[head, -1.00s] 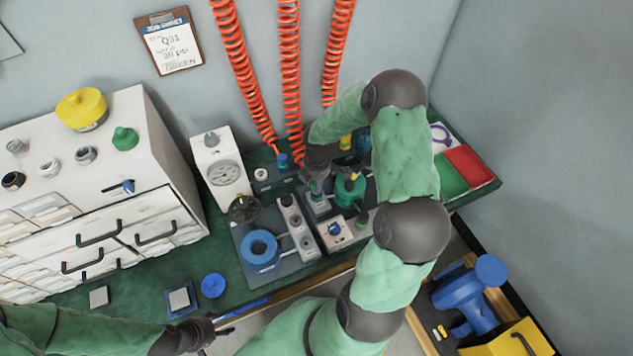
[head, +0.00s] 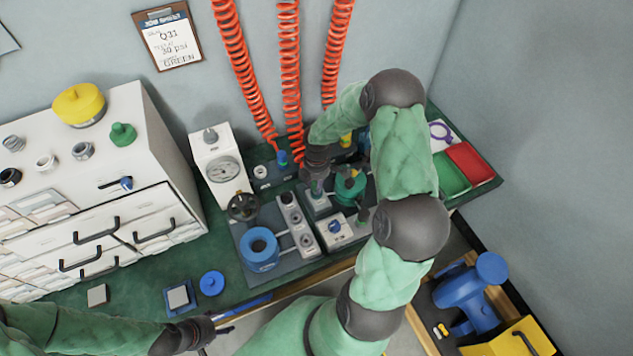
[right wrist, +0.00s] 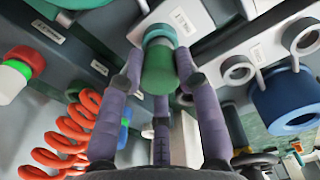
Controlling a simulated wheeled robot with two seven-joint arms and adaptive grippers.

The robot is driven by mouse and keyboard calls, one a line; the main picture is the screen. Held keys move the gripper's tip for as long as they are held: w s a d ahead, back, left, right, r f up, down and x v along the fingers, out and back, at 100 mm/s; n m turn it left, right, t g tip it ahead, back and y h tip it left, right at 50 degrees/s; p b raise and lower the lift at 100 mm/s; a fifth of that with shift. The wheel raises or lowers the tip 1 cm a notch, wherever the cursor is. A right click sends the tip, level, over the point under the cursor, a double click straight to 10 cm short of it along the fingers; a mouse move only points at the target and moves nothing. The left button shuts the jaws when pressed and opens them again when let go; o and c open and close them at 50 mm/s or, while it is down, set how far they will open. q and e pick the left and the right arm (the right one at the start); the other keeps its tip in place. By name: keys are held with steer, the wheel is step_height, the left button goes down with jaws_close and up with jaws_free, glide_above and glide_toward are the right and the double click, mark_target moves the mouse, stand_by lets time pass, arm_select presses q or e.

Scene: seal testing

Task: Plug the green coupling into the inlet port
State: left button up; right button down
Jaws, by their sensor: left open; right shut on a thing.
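My right gripper (head: 316,186) is over the bench fixtures in the head view, its fingers pointing down. In the right wrist view its fingers are shut on the green coupling (right wrist: 158,74). The coupling's front end meets a pale fitting with a teal ring (right wrist: 158,35) on a light grey block (right wrist: 185,20), which looks like the inlet port. I cannot tell whether the coupling is seated in it or only against it. In the head view the coupling is mostly hidden by the gripper. My left gripper (head: 222,324) is open and empty near the bench's front edge.
Three orange coiled hoses (head: 289,75) hang behind; the left one ends in a blue coupling (head: 283,158). A red and green tray (head: 468,163) lies at right.

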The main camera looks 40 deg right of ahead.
steer(key=shift+f, duration=0.25)
steer(key=c, duration=0.8)
jaws_free()
